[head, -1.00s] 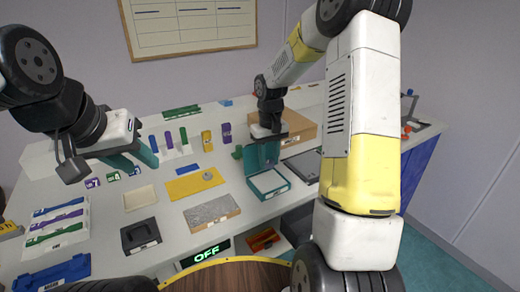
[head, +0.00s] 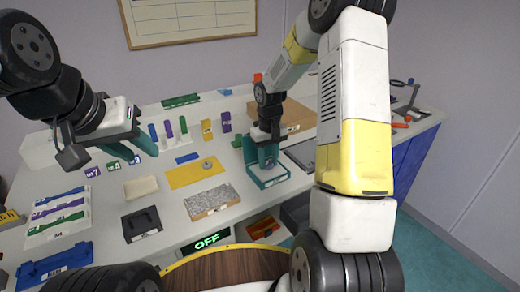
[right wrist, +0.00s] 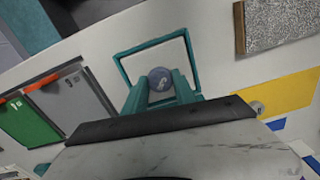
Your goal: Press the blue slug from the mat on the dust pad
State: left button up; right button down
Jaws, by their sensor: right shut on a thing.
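My right gripper (head: 268,163) is shut on a round blue-grey slug (right wrist: 161,79) with a pale mark on its face. The slug sits between the teal fingertips in the right wrist view, over the white pad (right wrist: 147,62) in a teal open box (head: 252,168). I cannot tell whether slug and pad touch. The yellow mat (head: 186,178) lies left of the box with a small grey round piece (head: 207,165) on it; the mat also shows in the right wrist view (right wrist: 290,92). My left gripper (head: 134,149) is open and empty above the table's left side.
A speckled grey slab (head: 212,200) lies in front of the mat, beside a dark tray (head: 141,224). A cardboard box (head: 298,117) stands behind my right gripper. Several coloured upright blocks stand at the back. A blue strip (head: 187,158) lies behind the mat.

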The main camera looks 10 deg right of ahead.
jog(key=shift+f, duration=0.6)
dwell(1.8)
jog(key=shift+r, duration=0.1)
jog(key=shift+r, duration=3.5)
jog(key=shift+f, duration=0.1)
